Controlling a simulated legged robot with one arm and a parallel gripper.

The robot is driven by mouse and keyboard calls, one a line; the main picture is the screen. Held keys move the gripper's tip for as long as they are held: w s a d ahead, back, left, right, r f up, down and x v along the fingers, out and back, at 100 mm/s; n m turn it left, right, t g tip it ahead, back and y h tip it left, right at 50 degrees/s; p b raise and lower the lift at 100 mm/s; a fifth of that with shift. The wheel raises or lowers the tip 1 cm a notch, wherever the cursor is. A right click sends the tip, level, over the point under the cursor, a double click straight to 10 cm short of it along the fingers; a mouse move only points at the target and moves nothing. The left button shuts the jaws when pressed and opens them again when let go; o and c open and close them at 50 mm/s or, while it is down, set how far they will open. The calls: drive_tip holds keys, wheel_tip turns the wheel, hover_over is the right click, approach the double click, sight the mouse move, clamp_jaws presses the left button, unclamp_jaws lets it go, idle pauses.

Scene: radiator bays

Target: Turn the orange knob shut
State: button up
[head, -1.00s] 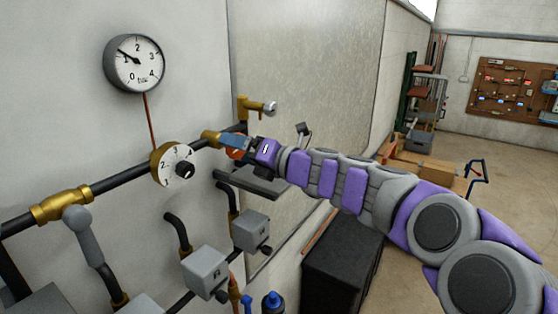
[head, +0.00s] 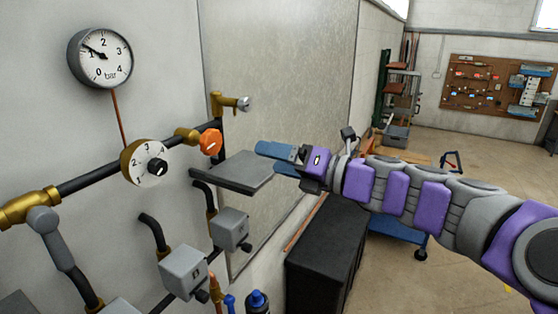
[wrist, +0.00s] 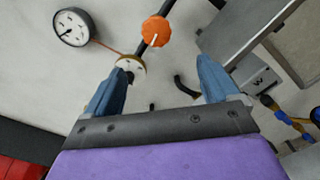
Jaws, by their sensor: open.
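The orange knob (head: 210,141) sits on a brass valve at the right end of the black pipe. It also shows in the wrist view (wrist: 156,32), with a white pointer line, ahead of and between my finger tips. My gripper (head: 262,154) is open and empty, with blue fingers, to the right of the knob and apart from it. In the wrist view the two fingers of my gripper (wrist: 167,75) are spread wide with nothing between them.
A pressure gauge (head: 101,57) reads about 1 bar. A numbered dial (head: 145,162) is left of the knob. A grey shelf (head: 236,172) juts out below the knob, near my fingers. Grey boxes (head: 184,272) are lower down. A black cabinet (head: 326,255) stands below my arm.

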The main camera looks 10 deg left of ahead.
sight(204, 142)
drive_tip(key=w+a+m+b, duration=0.2)
drive_tip(key=a+m+b, duration=0.3)
drive_tip(key=m, duration=0.5)
drive_tip(key=w+a+m+b, duration=0.2)
drive_tip(key=a+m+b, duration=0.4)
drive_tip(key=m, duration=0.4)
drive_tip(key=w+a+m+b, duration=0.3)
drive_tip(key=a+m+b, duration=0.3)
drive_tip(key=m, duration=0.4)
drive_tip(key=shift+w+a+r, duration=0.1)
drive_tip(key=shift+a, duration=0.35)
